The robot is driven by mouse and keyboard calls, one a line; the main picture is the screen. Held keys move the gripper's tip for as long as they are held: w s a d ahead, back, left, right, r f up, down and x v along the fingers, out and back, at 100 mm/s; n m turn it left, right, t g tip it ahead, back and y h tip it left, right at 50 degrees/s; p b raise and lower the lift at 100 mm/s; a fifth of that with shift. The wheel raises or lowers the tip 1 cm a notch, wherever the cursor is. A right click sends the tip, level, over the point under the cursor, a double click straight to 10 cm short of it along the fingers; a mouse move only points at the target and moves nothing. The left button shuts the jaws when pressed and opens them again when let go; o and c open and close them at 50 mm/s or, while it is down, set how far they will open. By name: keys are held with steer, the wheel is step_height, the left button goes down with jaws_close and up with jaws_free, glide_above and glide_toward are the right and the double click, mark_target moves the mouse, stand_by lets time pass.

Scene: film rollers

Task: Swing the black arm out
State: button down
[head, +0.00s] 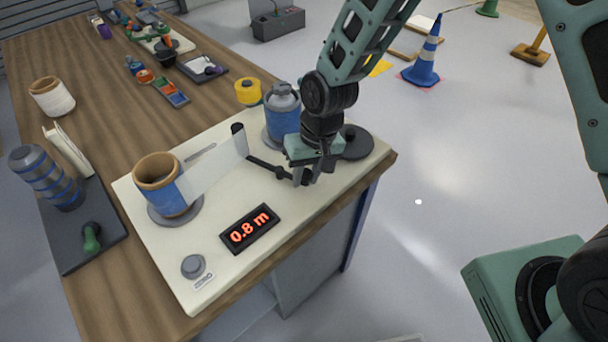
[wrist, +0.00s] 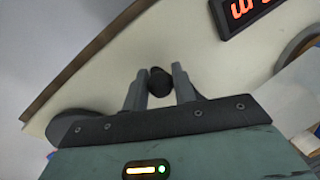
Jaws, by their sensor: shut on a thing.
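The black arm (head: 266,167) lies low over the cream board (head: 222,292), reaching from near the upright black roller (head: 239,141) to my gripper (head: 305,176). My gripper is shut on the arm's outer end, near the board's right side. In the wrist view the dark round end of the black arm (wrist: 159,82) sits between the two grey fingers of my gripper (wrist: 159,88). A pale film strip (head: 215,174) runs from the brown-and-blue roll (head: 162,182) to the black roller. My gripper and wrist hide part of the board behind them.
A blue spool (head: 282,112) with a grey top stands behind my gripper, and a dark disc (head: 355,143) lies to its right. The board's right edge is close to the table edge.

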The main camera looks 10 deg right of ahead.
steer(key=shift+w, duration=0.1)
stand_by(0.3)
steer(key=c, duration=1.2)
jaws_free()
steer(key=d+r, duration=0.1)
steer(key=r, duration=0.4)
steer(key=d+r, duration=0.1)
steer(key=r, duration=0.5)
steer(key=d+r+b, duration=0.1)
steer(key=r, duration=0.5)
steer(key=shift+w+d, duration=0.2)
steer(key=shift+w, duration=0.15)
steer(key=s+d+n, duration=0.1)
steer(key=s, duration=0.6)
steer(key=s+d+n+h, duration=0.1)
steer(key=s+n, duration=0.1)
steer(key=s, duration=0.5)
steer(key=s+d+r+n, duration=0.1)
steer(key=s+n, duration=0.1)
steer(key=s, duration=0.4)
steer(key=shift+s+h, duration=0.3)
steer(key=shift+s, duration=0.1)
